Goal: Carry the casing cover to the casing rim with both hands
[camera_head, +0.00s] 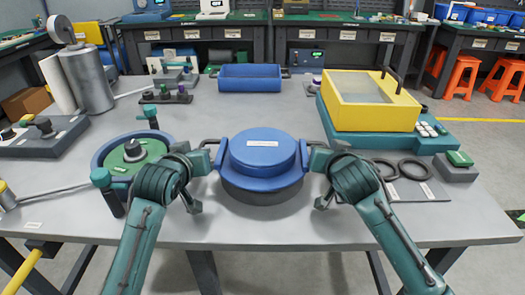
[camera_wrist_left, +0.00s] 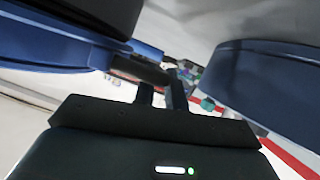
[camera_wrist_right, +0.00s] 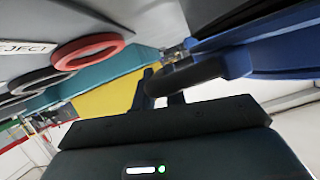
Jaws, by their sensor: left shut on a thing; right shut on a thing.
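The blue round casing cover (camera_head: 262,150), with a white label on top, is at the middle of the table's front, level, above a dark round base (camera_head: 262,194). I cannot tell whether they touch. My left gripper (camera_head: 203,160) is shut on the cover's left handle; the dark bar shows between its fingers in the left wrist view (camera_wrist_left: 140,68). My right gripper (camera_head: 320,158) is shut on the right handle (camera_wrist_right: 190,75). A round blue casing (camera_head: 100,160) with a green inside and dark knob stands left. Which part is the casing rim is unclear.
Dark rings (camera_head: 413,168) lie on a mat at the right, beside a grey block with a green top (camera_head: 459,158). A yellow-framed box (camera_head: 372,112) stands behind them. A blue tray (camera_head: 250,77) is at the back. The table behind the cover is clear.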

